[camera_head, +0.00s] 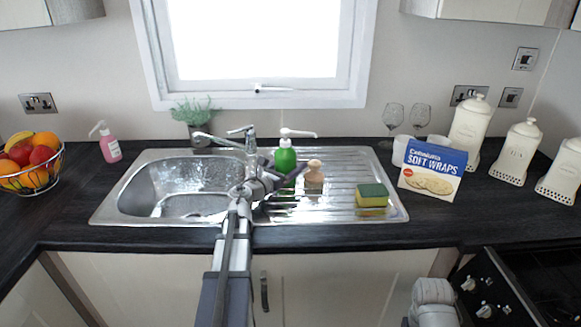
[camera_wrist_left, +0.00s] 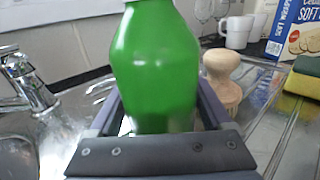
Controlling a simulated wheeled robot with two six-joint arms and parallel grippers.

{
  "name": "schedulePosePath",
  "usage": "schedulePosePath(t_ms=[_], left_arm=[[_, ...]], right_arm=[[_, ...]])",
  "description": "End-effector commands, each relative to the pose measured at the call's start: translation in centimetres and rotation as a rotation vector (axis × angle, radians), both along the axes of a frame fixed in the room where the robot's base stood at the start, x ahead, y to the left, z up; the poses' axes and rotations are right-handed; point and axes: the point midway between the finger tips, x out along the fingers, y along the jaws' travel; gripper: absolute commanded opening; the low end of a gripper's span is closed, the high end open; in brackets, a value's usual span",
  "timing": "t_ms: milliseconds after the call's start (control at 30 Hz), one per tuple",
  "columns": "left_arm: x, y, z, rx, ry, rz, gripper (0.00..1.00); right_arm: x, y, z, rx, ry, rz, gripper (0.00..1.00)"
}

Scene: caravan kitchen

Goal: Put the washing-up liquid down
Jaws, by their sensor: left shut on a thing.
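The washing-up liquid is a green bottle (camera_head: 286,160) with a white pump top, upright over the left part of the ribbed drainer, beside the tap. In the left wrist view the green bottle (camera_wrist_left: 155,70) stands between the fingers and fills the middle. My left gripper (camera_head: 272,174) is shut on the bottle.
The steel sink (camera_head: 130,200) has its bowl left of the bottle. A wooden brush (camera_head: 314,176) stands close to its right, then a sponge (camera_head: 371,195). The tap (camera_head: 222,142) is close on the left. A wraps box (camera_head: 432,170) stands right of the drainer.

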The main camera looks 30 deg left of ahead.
Motion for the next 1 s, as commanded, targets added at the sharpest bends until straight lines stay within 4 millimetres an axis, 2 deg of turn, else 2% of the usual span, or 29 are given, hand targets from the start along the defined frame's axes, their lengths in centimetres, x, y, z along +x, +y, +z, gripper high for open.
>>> schedulePosePath(t_ms=[100, 133, 267, 600, 1000], left_arm=[[0.0, 0.0, -0.4, -0.001, -0.001, 0.000, 0.00], [0.0, 0.0, -0.3, 0.000, 0.000, 0.000, 0.85], [0.0, 0.0, -0.3, 0.000, 0.000, 0.000, 1.00], [-0.1, 0.0, 0.3, 0.000, 0.000, 0.000, 1.00], [-8.0, 0.8, 0.0, 0.000, 0.000, 0.003, 1.00]], right_arm=[[0.0, 0.0, -0.4, 0.000, 0.000, 0.000, 0.50], [0.0, 0.0, -0.3, 0.000, 0.000, 0.000, 0.50], [0.0, 0.0, -0.3, 0.000, 0.000, 0.000, 0.50], [0.0, 0.0, 0.3, 0.000, 0.000, 0.000, 0.50], [0.0, 0.0, 0.0, 0.000, 0.000, 0.000, 0.50]])
